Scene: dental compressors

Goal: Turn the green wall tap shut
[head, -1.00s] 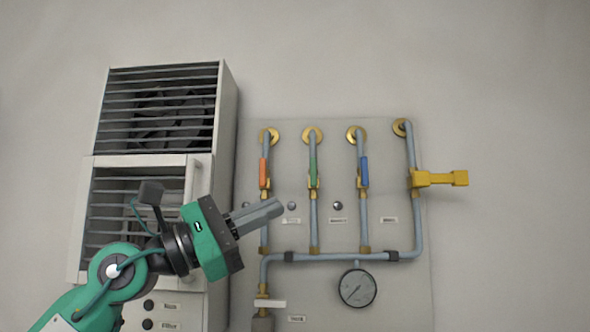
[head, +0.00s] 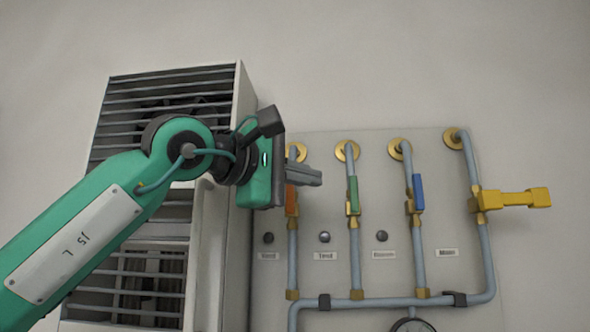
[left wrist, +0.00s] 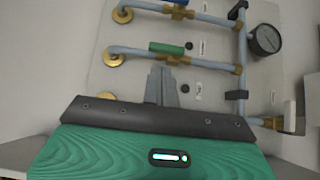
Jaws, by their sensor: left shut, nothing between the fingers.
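The green tap handle (head: 353,190) is upright, in line with its vertical pipe on the wall panel (head: 385,150). It also shows in the left wrist view (left wrist: 167,47), beyond the fingertips. My left gripper (head: 318,177) is shut and empty. In the head view its fingers point right, overlapping the upper part of the orange tap handle (head: 291,203), with their tips just left of the green handle. A gap shows between tips and green handle in the left wrist view (left wrist: 162,80). My right gripper is in neither view.
A blue tap handle (head: 418,193) stands upright right of the green one. A yellow handle (head: 515,198) sticks out sideways at the far right. A pressure gauge (head: 412,325) is below. A cabinet with slatted vents (head: 140,95) stands left, behind my arm.

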